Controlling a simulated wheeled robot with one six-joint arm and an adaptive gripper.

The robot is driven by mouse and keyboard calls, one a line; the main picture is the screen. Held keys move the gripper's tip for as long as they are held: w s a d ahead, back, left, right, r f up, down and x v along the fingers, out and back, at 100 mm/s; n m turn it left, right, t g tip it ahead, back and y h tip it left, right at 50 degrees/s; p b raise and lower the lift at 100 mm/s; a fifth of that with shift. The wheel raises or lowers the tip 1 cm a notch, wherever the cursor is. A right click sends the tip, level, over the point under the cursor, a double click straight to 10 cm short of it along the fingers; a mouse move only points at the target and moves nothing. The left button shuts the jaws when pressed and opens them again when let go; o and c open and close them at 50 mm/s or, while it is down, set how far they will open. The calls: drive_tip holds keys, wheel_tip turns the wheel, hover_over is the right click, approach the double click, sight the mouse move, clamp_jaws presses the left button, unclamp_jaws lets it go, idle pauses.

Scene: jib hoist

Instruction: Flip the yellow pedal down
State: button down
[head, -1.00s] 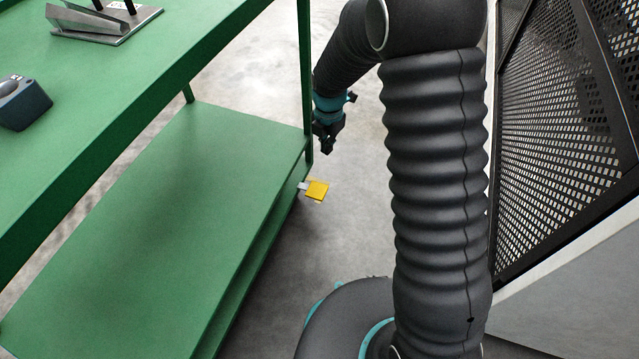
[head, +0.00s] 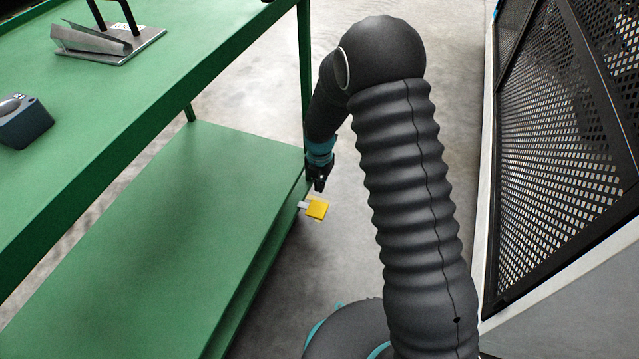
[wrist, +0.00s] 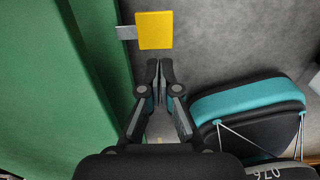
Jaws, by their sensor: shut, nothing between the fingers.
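The yellow pedal (head: 317,209) is a small flat square on a short grey bracket (head: 304,205) at the side of the green bench's lower shelf, near its far leg. In the wrist view the pedal (wrist: 155,30) lies just beyond my fingertips, with its grey arm (wrist: 126,32) reaching left to the green frame. My gripper (head: 319,188) is shut and empty, and in the head view it hangs just above the pedal. In the wrist view its closed fingertips (wrist: 160,66) point at the pedal, with a small gap in the picture. I cannot tell the height between them.
The green bench (head: 150,215) fills the left, its shelf edge close to my gripper. A grey metal stand (head: 105,45) and a dark box (head: 24,122) sit on its top. A black mesh fence (head: 570,130) stands at the right. Bare floor (head: 410,270) lies between.

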sight(321, 211)
wheel_tip(321, 211, down, 11)
drive_tip(key=shift+r+b, duration=0.2)
drive_tip(key=shift+b, duration=0.1)
drive_tip(key=shift+s+d+f+b, duration=0.1)
drive_tip(key=shift+d+f+b, duration=0.1)
drive_tip(key=shift+f+b, duration=0.3)
idle(0.6)
drive_tip(key=shift+d+f+b, duration=0.1)
drive_tip(key=shift+f+b, duration=0.35)
drive_tip(key=shift+b, duration=0.15)
drive_tip(key=shift+d+f+b, duration=0.1)
drive_tip(key=shift+f+b, duration=1.05)
drive_tip(key=shift+b, duration=0.05)
drive_tip(key=shift+s, duration=0.1)
drive_tip(key=s+d+r+p, duration=0.2)
drive_tip(key=d+r, duration=0.4)
drive_tip(key=r, duration=0.6)
drive_tip(key=shift+s+d+p, duration=0.15)
drive_tip(key=shift+d+p, duration=0.15)
drive_tip(key=shift+p, duration=0.15)
drive_tip(key=shift+r, duration=0.1)
